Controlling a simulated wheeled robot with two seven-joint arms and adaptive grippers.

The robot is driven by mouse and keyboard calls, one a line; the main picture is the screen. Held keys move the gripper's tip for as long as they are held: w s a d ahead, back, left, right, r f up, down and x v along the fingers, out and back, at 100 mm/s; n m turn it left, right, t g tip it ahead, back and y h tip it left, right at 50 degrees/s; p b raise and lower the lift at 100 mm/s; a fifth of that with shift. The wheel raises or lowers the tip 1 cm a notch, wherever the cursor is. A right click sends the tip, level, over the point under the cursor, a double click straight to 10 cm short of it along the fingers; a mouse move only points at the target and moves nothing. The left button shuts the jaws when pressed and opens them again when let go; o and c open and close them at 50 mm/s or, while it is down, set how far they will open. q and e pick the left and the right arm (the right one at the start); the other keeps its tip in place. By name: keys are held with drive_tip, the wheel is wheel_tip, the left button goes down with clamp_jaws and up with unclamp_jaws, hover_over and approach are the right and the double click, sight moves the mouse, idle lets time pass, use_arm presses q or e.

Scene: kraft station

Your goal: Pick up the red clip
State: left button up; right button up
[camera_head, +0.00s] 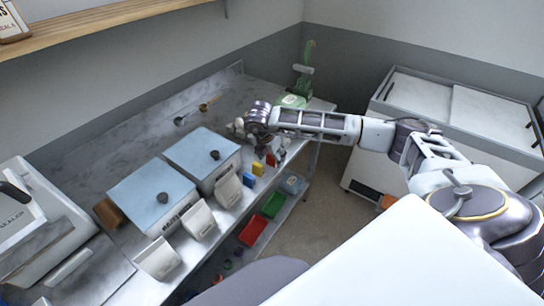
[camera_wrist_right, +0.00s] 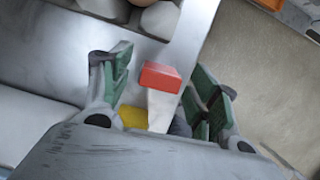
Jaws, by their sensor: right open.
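The red clip (camera_head: 271,159) stands near the front edge of the steel counter, at the far end of a short row of coloured clips. In the right wrist view its red top (camera_wrist_right: 160,76) shows between my right gripper's fingers, with a whitish part below it. My right gripper (camera_wrist_right: 163,66) is open, one green-padded finger on each side of the clip, with visible gaps. In the head view my right gripper (camera_head: 264,142) is over the counter just behind the clip, and its fingers are hard to make out. My left gripper is out of view.
A yellow clip (camera_head: 257,168) and a blue clip (camera_head: 249,180) stand close to the red one. Pale blue lidded bins (camera_head: 205,152) stand to the left. Rounded pale objects (camera_wrist_right: 160,18) lie near the gripper. Red (camera_head: 253,231) and green (camera_head: 273,205) trays sit on the lower shelf.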

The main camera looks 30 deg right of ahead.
drive_tip(key=shift+d+f, duration=0.1)
drive_tip(key=shift+f, duration=0.35)
drive_tip(key=c, duration=0.9)
